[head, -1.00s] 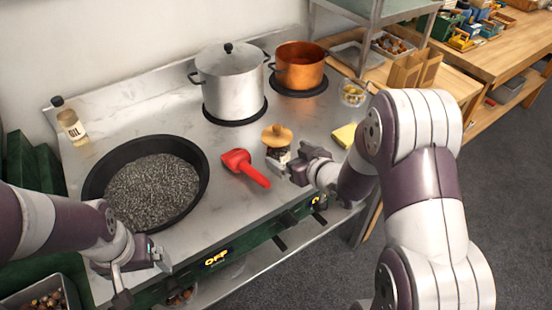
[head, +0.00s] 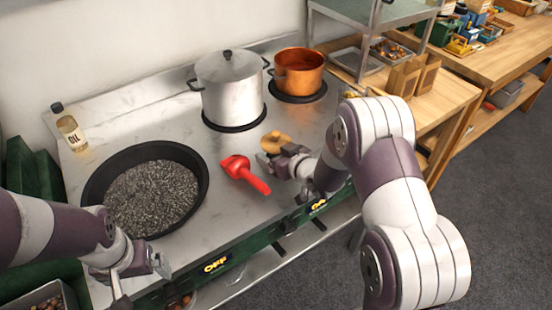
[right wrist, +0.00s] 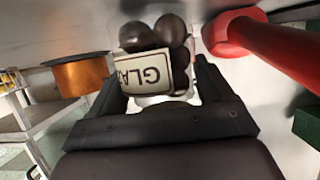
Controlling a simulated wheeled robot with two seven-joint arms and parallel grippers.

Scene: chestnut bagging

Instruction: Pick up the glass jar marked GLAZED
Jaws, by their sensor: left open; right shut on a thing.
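The glass jar with a round wooden lid (head: 275,141) stands on the steel stove top, right of the red scoop. In the right wrist view its white label (right wrist: 142,76) shows the letters "GLA", and dark chestnuts (right wrist: 166,33) show through the glass. My right gripper (head: 270,160) is shut on the jar from the front right; its two dark fingers flank the jar in the right wrist view. The gripper hides most of the jar's body in the head view. My left gripper (head: 154,262) is open and empty at the stove's front edge, below the pan.
A red scoop (head: 245,173) lies close left of the jar. A black pan (head: 90,190) with dark grains is at left, an oil bottle (head: 72,133) behind it. A steel pot (head: 230,90) and a copper pot (head: 299,72) stand behind. My right arm covers the stove's right side.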

